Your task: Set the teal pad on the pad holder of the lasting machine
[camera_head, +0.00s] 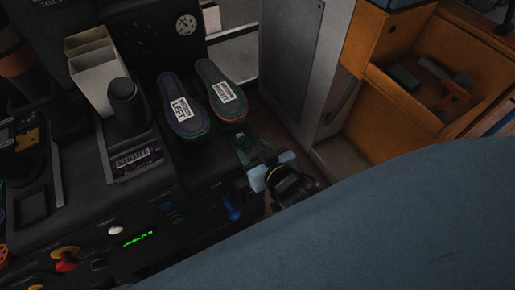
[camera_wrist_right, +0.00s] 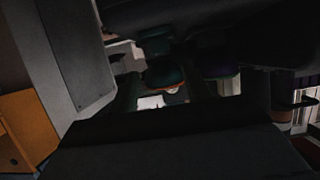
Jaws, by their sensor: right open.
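My right gripper (camera_head: 254,166) is open beside the right front of the dark lasting machine (camera_head: 146,214). Pale blue parts show at its end. A small dark green piece (camera_head: 241,148) sits just beyond it at the machine's edge; I cannot tell whether this is the teal pad or part of the pad holder. In the right wrist view the open fingers (camera_wrist_right: 166,101) show nothing clearly held between them, and dark teal shapes show dimly beyond. The pad holder cannot be made out with certainty. My left gripper is not in view.
Two soles stand on the machine, labelled LEFT (camera_head: 182,108) and RIGHT (camera_head: 223,92). A dark knob (camera_head: 126,104) and a blue lever (camera_head: 231,209) stick out. An orange bin (camera_head: 389,91) at the upper right holds a dark green block (camera_head: 404,77) and a tool.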

